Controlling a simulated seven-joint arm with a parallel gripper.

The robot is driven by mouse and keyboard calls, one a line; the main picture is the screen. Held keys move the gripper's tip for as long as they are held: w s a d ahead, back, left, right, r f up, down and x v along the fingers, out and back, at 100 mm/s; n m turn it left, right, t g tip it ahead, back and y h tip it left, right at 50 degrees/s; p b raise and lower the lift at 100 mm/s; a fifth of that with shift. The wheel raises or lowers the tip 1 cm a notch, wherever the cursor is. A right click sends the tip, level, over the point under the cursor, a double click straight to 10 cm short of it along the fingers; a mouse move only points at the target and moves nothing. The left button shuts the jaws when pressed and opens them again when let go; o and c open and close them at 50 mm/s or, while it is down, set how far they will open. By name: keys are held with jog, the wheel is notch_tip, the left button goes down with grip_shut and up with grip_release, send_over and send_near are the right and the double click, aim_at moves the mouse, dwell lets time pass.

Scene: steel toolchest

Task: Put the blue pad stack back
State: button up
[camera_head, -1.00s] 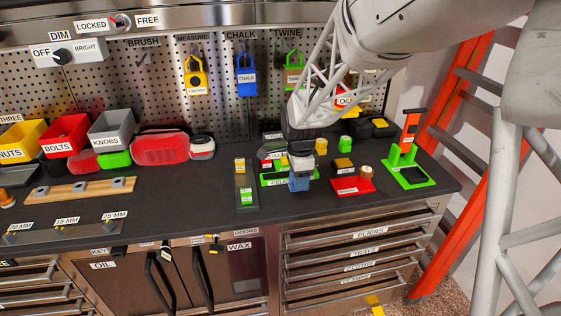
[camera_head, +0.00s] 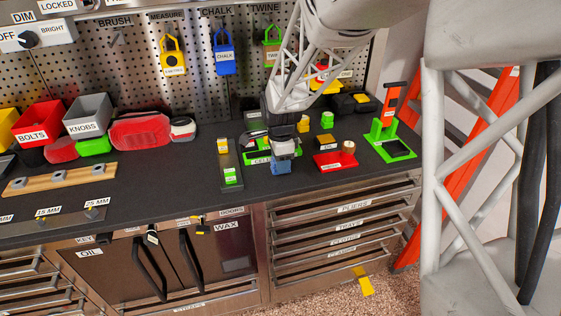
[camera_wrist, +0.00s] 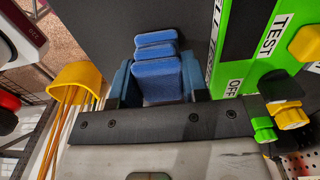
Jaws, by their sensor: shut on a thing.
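The blue pad stack (camera_wrist: 157,68) is several rounded blue slabs, seen in the wrist view between the two dark blue fingers of my gripper (camera_wrist: 158,82). The fingers are shut on its sides. In the head view my gripper (camera_head: 281,165) points down over the front of the bench, in front of the green tray. Blue shows at its tip, but stack and fingers cannot be told apart there. The gap between the stack and the bench top is unclear.
A green unit labelled TEST and OFF (camera_wrist: 240,45) stands close at right in the wrist view. A yellow cup of sticks (camera_wrist: 80,77) is at left. A red stand (camera_head: 335,161) and green holder (camera_head: 388,150) are right of my gripper.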

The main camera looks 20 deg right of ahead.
jog(key=shift+f, duration=0.25)
jog(key=o, duration=0.9)
notch_tip(320, 180, up, 12)
jog(key=shift+r, duration=0.15)
dwell(0.4)
jog(key=shift+s, duration=0.1)
dwell(0.5)
jog(key=shift+s+a+r+n+t, duration=0.1)
jog(key=shift+s+r+n+t, duration=0.55)
jog(key=shift+s+n, duration=3.4)
jog(key=shift+s+a+r+n+t, duration=0.15)
jog(key=shift+s+r+n, duration=1.25)
jog(key=shift+s, duration=4.7)
jog(key=shift+s+r+n+t, duration=0.3)
jog(key=shift+s+n+t, duration=0.2)
jog(key=shift+s+n, duration=3.8)
